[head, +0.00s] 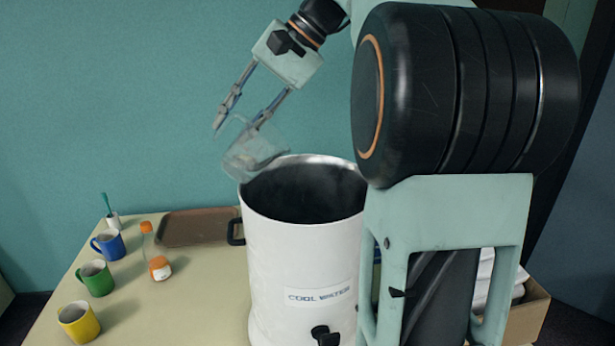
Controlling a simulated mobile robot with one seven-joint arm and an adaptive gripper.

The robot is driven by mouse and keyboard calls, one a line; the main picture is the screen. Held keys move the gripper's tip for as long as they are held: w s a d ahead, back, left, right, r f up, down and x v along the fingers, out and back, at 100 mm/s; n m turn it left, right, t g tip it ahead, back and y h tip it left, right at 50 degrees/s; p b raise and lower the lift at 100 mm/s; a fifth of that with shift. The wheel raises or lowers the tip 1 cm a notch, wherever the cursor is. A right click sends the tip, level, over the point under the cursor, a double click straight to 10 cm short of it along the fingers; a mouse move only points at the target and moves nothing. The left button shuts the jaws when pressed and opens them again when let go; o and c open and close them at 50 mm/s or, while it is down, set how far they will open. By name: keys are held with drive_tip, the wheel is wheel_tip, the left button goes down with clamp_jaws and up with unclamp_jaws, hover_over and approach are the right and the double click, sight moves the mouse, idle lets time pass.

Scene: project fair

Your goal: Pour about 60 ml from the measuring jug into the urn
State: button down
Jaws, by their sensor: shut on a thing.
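The measuring jug (248,156) is clear and see-through, and shows in the head view above the left part of the urn's rim. It is tilted, its lower right part close to the rim; I cannot tell whether they touch. My gripper (238,118) is shut on the jug from above. The level in the jug and any stream are too unclear to tell. The urn (275,255) is a tall white open-topped vessel with a label reading "COOL WATER", a black tap and a black side handle. Its inside looks dark, and its bottom is hidden.
A blue mug (110,247), a green mug (96,281) and a yellow mug (76,325) stand along the table's left side. An orange-capped bottle (159,268) and a brown tray (190,228) are left of the urn. A cardboard box (528,318) is at right.

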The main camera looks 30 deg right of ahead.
drive_tip(key=shift+w+a+r+g+h+p, duration=0.15)
drive_tip(key=shift+w+a+g+h+p, duration=0.15)
drive_tip(key=shift+h, duration=0.3)
drive_tip(key=shift+s, duration=0.1)
drive_tip(key=shift+a, duration=0.15)
idle(1.4)
drive_tip(key=w+a+f+g+h, duration=0.2)
drive_tip(key=w+a+g+h, duration=0.1)
drive_tip(key=a+h, duration=0.3)
drive_tip(key=shift+f, duration=0.15)
idle(0.7)
